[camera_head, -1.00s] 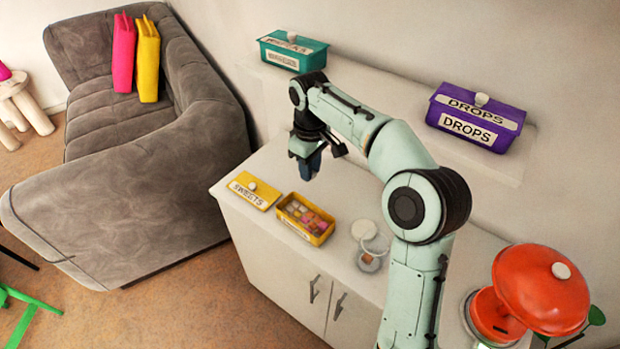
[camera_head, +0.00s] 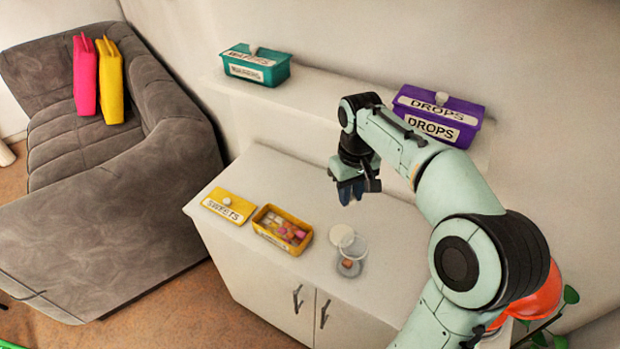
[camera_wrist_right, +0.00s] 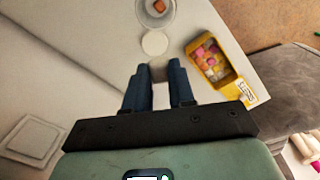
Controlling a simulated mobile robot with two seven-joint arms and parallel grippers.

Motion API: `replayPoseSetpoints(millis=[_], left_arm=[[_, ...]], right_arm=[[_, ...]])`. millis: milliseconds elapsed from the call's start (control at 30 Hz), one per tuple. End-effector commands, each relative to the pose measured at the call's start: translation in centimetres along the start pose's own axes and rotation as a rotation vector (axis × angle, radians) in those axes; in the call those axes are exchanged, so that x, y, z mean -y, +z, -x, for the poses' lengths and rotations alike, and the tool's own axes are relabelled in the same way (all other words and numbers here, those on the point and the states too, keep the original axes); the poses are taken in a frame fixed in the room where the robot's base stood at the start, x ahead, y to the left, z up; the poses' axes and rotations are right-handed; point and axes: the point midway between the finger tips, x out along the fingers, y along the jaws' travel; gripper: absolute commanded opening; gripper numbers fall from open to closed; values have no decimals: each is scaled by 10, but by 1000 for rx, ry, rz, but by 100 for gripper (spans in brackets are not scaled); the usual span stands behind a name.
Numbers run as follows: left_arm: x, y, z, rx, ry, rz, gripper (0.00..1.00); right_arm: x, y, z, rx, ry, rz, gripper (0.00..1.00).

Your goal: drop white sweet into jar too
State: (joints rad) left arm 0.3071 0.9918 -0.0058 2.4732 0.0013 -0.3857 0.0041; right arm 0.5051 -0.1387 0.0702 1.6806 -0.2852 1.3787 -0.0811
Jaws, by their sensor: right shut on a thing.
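The clear jar (camera_head: 350,262) stands open on the cabinet top with an orange-brown sweet inside; it also shows at the top of the right wrist view (camera_wrist_right: 157,12). My right gripper (camera_head: 350,194) is above the cabinet, behind the jar and apart from it. In the wrist view its dark fingers are shut on a small pale block, the white sweet (camera_wrist_right: 160,73). The sweet cannot be made out in the head view. A yellow box (camera_head: 265,236) of several pink, orange and white sweets is left of the jar. My left gripper is out of view.
A round white lid (camera_head: 340,234) lies just behind the jar. The yellow SWEETS lid (camera_head: 229,206) lies left of the box. A teal box (camera_head: 255,66) and a purple DROPS box (camera_head: 437,115) stand on the shelf behind. The cabinet top behind the boxes is clear.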

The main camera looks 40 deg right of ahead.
Motion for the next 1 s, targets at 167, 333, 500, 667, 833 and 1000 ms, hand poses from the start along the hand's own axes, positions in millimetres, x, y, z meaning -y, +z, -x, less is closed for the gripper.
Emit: replayPoseSetpoints(millis=[167,333,500,667,833,1000], left_arm=[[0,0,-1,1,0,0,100],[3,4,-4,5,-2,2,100],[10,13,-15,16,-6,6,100],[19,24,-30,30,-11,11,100],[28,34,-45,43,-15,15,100],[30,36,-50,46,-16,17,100]], right_arm=[[-18,34,-2,-4,-10,-151,0],[-20,40,-7,-3,-12,-182,0],[-20,41,-20,1,-11,-180,0],[-20,40,-39,0,-12,-180,0],[-20,40,-58,1,-11,-179,0],[-19,39,-64,-4,-12,-178,0]])
